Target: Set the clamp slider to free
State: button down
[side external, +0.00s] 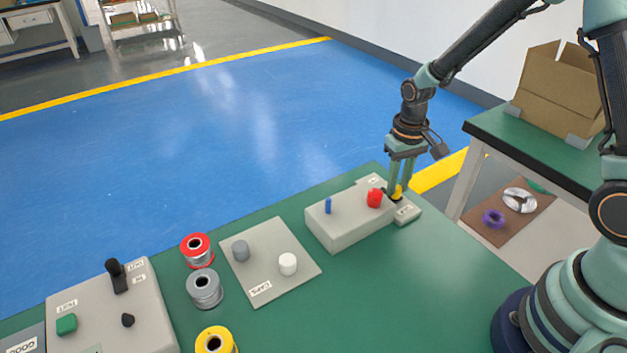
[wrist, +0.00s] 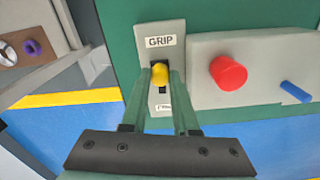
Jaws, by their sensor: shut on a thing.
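The clamp slider is a yellow knob (wrist: 160,75) in a dark slot on a small grey plate (wrist: 173,30). One plate end reads GRIP; the label at the other end is mostly hidden between my fingers. The knob sits between the two labels, with dark slot showing on both sides of it. My gripper (wrist: 160,77) is shut on the knob, one finger on each side. In the side external view, my gripper (side external: 399,190) reaches down to the yellow knob (side external: 397,193) at the right end of the bench, with the plate (side external: 408,213) below.
A grey box (side external: 345,228) with a red knob (side external: 375,198) and a blue peg (side external: 327,206) stands close beside the plate. A caps board (side external: 262,291), several spools and a panel (side external: 140,318) with a black lever are farther left. The front green bench (side external: 420,290) is clear.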

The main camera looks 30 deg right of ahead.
aim_at(380, 187)
jog(key=shift+w+r, duration=0.1)
jog(key=shift+w, duration=2.25)
jog(key=c, duration=0.9)
grip_release()
jog(key=shift+c, duration=0.2)
jog(key=shift+s, duration=0.1)
notch_tip(380, 187, up, 12)
jog(key=shift+r, duration=0.1)
jog(key=s+a+r+n+t, duration=0.2)
jog(key=s+r+t, duration=0.3)
jog(key=s+r, duration=0.4)
jog(key=s, duration=0.5)
jog(key=shift+s+t, duration=0.25)
jog(key=shift+t, duration=0.05)
